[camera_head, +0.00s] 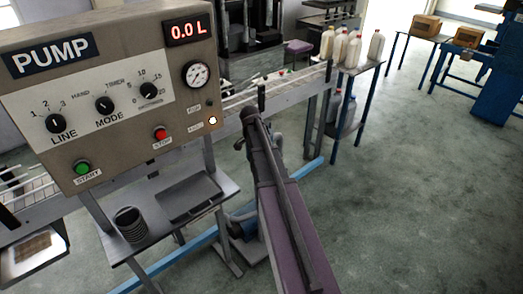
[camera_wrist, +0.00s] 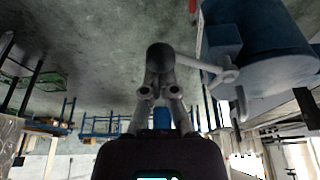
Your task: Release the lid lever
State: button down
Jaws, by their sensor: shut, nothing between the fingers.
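In the wrist view my gripper (camera_wrist: 160,76) points up the picture, its two grey fingers drawn together with nothing seen held between them. A pale grey lever arm (camera_wrist: 198,64) runs right from the fingertips to a pivot on a blue tank (camera_wrist: 262,48); I take it for the lid lever. A dark rounded end sits at the fingertips, and I cannot tell whether it is the lever's knob or part of the fingers. Whether the fingertips touch the lever is unclear. I cannot make out the lever or the fingers in the head view.
A pump panel (camera_head: 110,95) reads 0.0 L at the left. A small metal stand (camera_head: 170,235) with a stack of dark rings (camera_head: 130,223) is below it. White bottles (camera_head: 352,52) stand on a table behind. Boxes (camera_head: 425,25) are on a far table. The floor (camera_head: 425,190) at right is clear.

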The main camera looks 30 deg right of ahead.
dwell(0.3)
jog(key=shift+r, duration=0.2)
jog(key=p+v, duration=0.9)
jog(key=shift+r, duration=0.25)
dwell(0.4)
jog(key=shift+w+a+p, duration=0.1)
jog(key=shift+a+p, duration=0.05)
jog(key=shift+p, duration=0.15)
dwell(0.3)
jog(key=s+a+f+n+y+b, duration=0.1)
jog(key=s+a+f+n+b, duration=0.1)
jog(key=s+a+n, duration=0.6)
jog(key=s+a+f+n+y+b, duration=0.2)
jog(key=s+a+n, duration=0.7)
jog(key=a, duration=0.6)
notch_tip(320, 180, down, 2)
jog(key=shift+s+a+f+y+b, duration=0.3)
jog(key=shift+s+b, duration=0.2)
jog(key=shift+b, duration=0.35)
